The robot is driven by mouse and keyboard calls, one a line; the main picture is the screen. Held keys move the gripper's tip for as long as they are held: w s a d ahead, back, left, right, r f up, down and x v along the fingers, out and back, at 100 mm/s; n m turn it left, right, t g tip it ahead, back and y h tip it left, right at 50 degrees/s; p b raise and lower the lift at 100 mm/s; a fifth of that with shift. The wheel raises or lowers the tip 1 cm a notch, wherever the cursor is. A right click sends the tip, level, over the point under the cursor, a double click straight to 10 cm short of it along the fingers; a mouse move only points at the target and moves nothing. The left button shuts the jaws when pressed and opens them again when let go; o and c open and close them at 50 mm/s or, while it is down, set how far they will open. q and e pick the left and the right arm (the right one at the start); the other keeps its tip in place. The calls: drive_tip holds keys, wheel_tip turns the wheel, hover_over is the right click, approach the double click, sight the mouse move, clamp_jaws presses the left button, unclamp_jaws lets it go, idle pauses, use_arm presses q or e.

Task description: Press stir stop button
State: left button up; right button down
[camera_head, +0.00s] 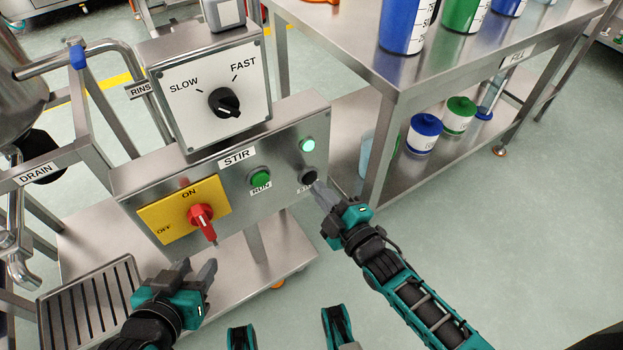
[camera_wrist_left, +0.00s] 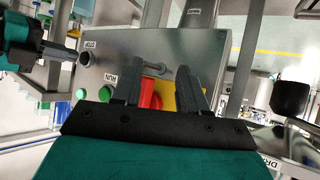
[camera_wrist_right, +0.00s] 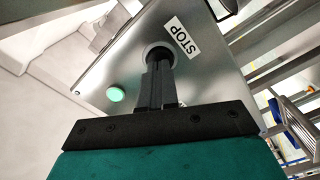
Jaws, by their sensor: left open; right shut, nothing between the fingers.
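The stir panel (camera_head: 235,156) is a grey metal box with a black stop button (camera_head: 309,177) at its right end. My right gripper (camera_head: 318,187) is shut and empty, its fingertips at the stop button. In the right wrist view the shut fingers (camera_wrist_right: 158,65) overlap the stop button's ring (camera_wrist_right: 158,50), below the STOP label (camera_wrist_right: 181,37). Whether they touch or press it I cannot tell. The green run button (camera_head: 261,178) is left of it. My left gripper (camera_head: 196,271) is open and empty, low in front of the panel.
A lit green lamp (camera_head: 308,145) sits above the stop button. A red switch (camera_head: 202,220) on a yellow plate and a speed dial (camera_head: 224,102) are on the left and above. A steel table (camera_head: 365,85) with bottles stands to the right.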

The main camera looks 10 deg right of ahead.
drive_tip(key=shift+x, duration=0.85)
idle(1.0)
drive_tip(key=shift+p+v, duration=0.7)
drive_tip(key=shift+v, duration=0.8)
use_arm(q)
drive_tip(key=shift+r+p, duration=0.45)
drive_tip(key=shift+r, duration=0.7)
use_arm(e)
drive_tip(key=shift+v, duration=1.2)
drive_tip(key=s+d+r+m+g+h, duration=0.1)
drive_tip(key=s+r+m+g+h, duration=0.2)
drive_tip(key=s+m+g, duration=0.7)
use_arm(q)
drive_tip(key=s+a+r+y+p, duration=0.1)
drive_tip(key=a+r+p, duration=0.3)
drive_tip(key=r+p, duration=0.7)
drive_tip(key=s+p, duration=0.1)
drive_tip(key=p, duration=0.6)
drive_tip(key=shift+a+r, duration=0.15)
drive_tip(key=shift+r, duration=0.05)
use_arm(e)
drive_tip(key=d+r+m+t+h, duration=0.1)
drive_tip(key=d+r+m+t, duration=0.2)
drive_tip(key=r, duration=0.9)
drive_tip(key=shift+s+d+t, duration=0.15)
drive_tip(key=shift+d+t, duration=0.25)
